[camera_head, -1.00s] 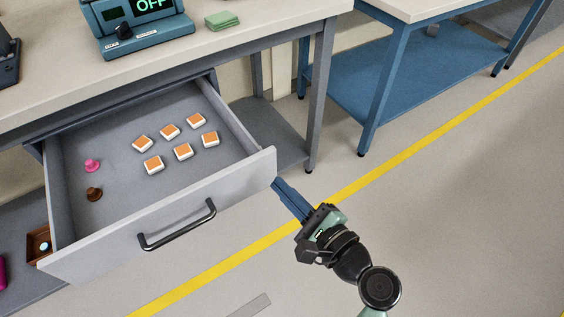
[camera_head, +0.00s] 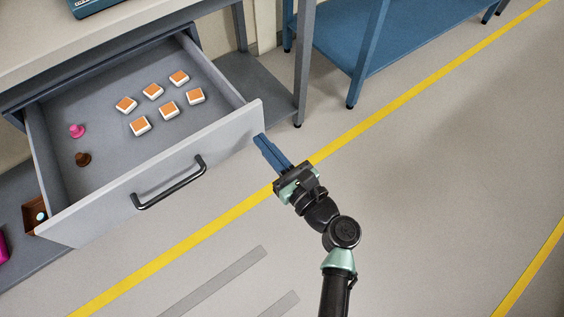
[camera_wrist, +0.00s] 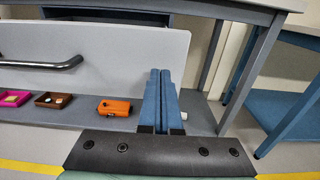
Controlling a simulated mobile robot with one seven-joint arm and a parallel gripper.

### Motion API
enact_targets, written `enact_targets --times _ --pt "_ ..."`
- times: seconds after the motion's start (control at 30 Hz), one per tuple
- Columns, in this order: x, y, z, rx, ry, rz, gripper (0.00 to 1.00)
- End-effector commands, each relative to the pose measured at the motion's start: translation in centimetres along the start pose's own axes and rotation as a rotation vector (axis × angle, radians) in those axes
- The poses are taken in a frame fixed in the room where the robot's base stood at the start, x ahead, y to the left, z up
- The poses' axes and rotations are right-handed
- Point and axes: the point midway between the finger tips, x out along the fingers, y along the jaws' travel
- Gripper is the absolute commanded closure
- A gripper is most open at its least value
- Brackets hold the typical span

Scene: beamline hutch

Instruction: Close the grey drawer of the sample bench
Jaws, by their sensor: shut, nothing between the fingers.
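The grey drawer (camera_head: 228,142) of the sample bench (camera_head: 95,45) stands pulled well out in the head view. Its front carries a black bar handle (camera_head: 170,184). Inside lie several white-and-orange blocks (camera_head: 168,109), a pink knob-like piece (camera_head: 77,130) and a brown one (camera_head: 83,159). My gripper (camera_head: 261,140) is shut and empty, its blue fingers close to the right end of the drawer front. In the wrist view the fingers (camera_wrist: 161,78) overlap the right part of the drawer front (camera_wrist: 120,50). The handle (camera_wrist: 45,64) is to their left. I cannot tell whether they touch.
In the wrist view, a lower shelf (camera_wrist: 200,112) holds an orange box (camera_wrist: 115,107), a brown tray (camera_wrist: 52,100) and a pink tray (camera_wrist: 14,98). A blue bench (camera_head: 375,45) stands at the right. The floor around my arm is clear, with a yellow line (camera_head: 400,109).

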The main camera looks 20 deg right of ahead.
Motion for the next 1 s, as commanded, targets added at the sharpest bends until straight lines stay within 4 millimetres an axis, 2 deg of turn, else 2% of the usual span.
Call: enact_targets --times 0.1,0.2,0.77,0.87,1.0 --pt "1.7 0.0 -0.1 -0.002 -0.001 0.002 1.0" --pt "2.5 0.0 -0.1 -0.001 0.0 0.0 1.0" --pt "3.2 0.0 0.0 -0.002 0.0 0.0 1.0" --pt "4.0 0.0 0.0 -0.002 0.0 0.001 1.0" --pt "6.2 0.1 -0.1 -0.004 -0.001 0.004 1.0"
